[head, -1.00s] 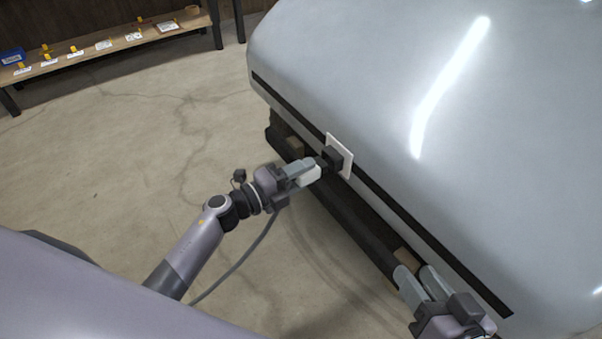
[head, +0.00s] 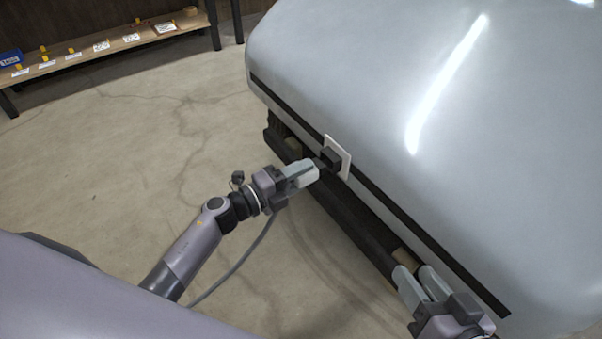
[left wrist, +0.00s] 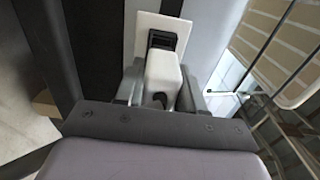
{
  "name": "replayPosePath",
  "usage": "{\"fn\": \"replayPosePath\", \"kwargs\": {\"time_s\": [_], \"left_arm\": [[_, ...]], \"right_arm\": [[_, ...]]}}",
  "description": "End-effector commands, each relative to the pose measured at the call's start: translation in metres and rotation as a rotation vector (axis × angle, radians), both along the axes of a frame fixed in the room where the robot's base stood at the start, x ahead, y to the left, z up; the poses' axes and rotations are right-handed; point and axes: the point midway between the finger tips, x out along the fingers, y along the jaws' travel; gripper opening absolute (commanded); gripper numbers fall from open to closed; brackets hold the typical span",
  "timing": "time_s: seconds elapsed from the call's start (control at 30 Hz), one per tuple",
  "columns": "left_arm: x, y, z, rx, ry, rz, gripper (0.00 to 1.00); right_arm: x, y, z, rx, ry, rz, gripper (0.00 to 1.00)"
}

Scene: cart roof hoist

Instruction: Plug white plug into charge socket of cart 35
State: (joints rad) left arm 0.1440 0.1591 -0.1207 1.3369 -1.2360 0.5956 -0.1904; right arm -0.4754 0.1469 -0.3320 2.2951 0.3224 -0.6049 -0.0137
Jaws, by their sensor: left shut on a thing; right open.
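The pale grey cart (head: 370,80) fills the right of the head view. Its charge socket (head: 331,159) is a black block on a white plate on the cart's side; it also shows in the left wrist view (left wrist: 163,40). My left gripper (head: 312,172) is shut on the white plug (left wrist: 163,72), which points at the socket and lies just in front of it. In the head view the fingers mostly hide the plug. I cannot tell whether the plug touches the socket. My right gripper (head: 421,284) is open and empty beside the cart's lower edge.
A dark cable hangs from the left gripper towards the floor. A wooden shelf (head: 105,50) with small labelled items and a blue box (head: 11,58) stands at the back left. The concrete floor (head: 130,140) between is clear. A black strip runs along the cart's side.

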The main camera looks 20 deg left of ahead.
Motion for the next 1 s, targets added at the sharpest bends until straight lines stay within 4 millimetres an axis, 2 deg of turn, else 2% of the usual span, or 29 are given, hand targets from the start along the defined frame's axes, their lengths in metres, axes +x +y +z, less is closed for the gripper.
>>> {"fn": "replayPosePath", "kwargs": {"time_s": [0.53,1.0], "left_arm": [[0.0001,-0.0004,0.0009,0.000,0.000,-0.001,0.00],[0.0046,-0.0041,0.0008,-0.001,-0.002,-0.002,0.00]], "right_arm": [[0.0029,0.0004,0.0050,0.004,-0.008,-0.003,0.43],[0.0005,-0.0007,-0.0004,-0.005,-0.002,0.002,0.43]]}}
